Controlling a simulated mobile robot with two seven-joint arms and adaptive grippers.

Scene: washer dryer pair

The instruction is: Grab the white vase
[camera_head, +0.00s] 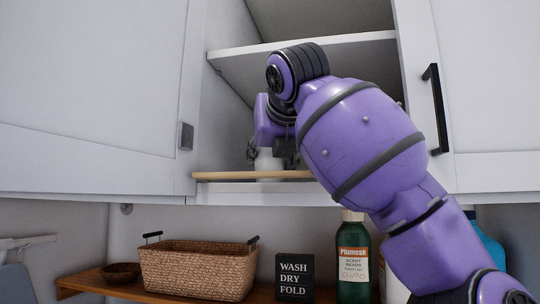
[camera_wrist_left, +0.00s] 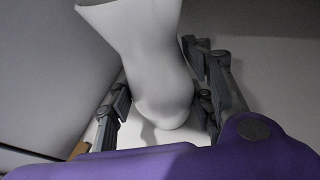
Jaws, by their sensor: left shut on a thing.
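The white vase (camera_head: 268,161) shows as a small pale patch below my left gripper (camera_head: 270,145) inside the open upper cabinet. It is just above a thin wooden board (camera_head: 225,176), and my arm hides most of it. In the left wrist view the vase (camera_wrist_left: 150,60) is large, with a wide mouth and a rounded lower end. The fingers of my left gripper (camera_wrist_left: 165,95) lie on either side of it and are shut on it. I cannot tell whether the vase touches the board. My right gripper is not in view.
A cabinet shelf (camera_head: 350,43) is above, and cabinet doors stand left (camera_head: 90,90) and right (camera_head: 490,80). Below, a wooden shelf holds a wicker basket (camera_head: 195,270), a small bowl (camera_head: 121,272), a black "WASH DRY FOLD" sign (camera_head: 294,277) and a green bottle (camera_head: 354,255).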

